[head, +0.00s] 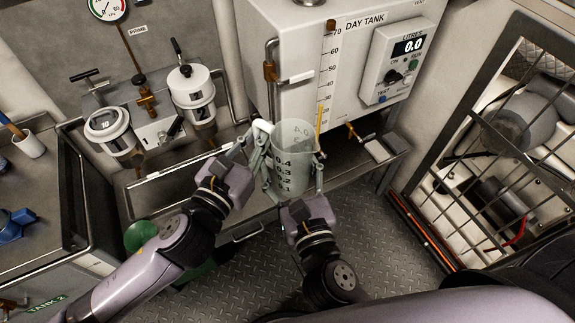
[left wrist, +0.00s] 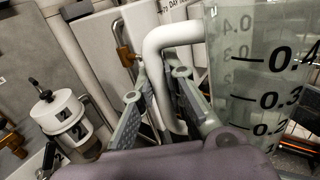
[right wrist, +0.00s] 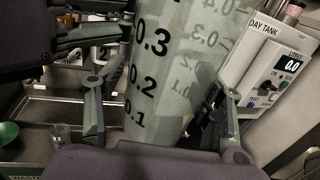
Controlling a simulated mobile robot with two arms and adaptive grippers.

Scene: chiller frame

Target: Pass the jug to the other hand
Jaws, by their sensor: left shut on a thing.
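The clear jug (head: 290,155) with black scale marks is held up, slightly tilted, in front of the day tank. Its white handle (left wrist: 165,50) is on its left side, between the fingers of my left gripper (head: 250,150), which is shut on it. My right gripper (head: 293,178) reaches up from below with its fingers spread on both sides of the jug's body. In the right wrist view the jug (right wrist: 160,80) stands between these fingers; a gap shows at the left finger, while the right finger overlaps the jug's edge, so contact there is unclear.
The day tank (head: 345,60) with its level scale and litres display is behind the jug. A metal trough (head: 170,185) runs below. Two white canisters (head: 190,90) stand at the left. A barred cage (head: 500,150) is at the right. The chequered floor (head: 370,235) is clear.

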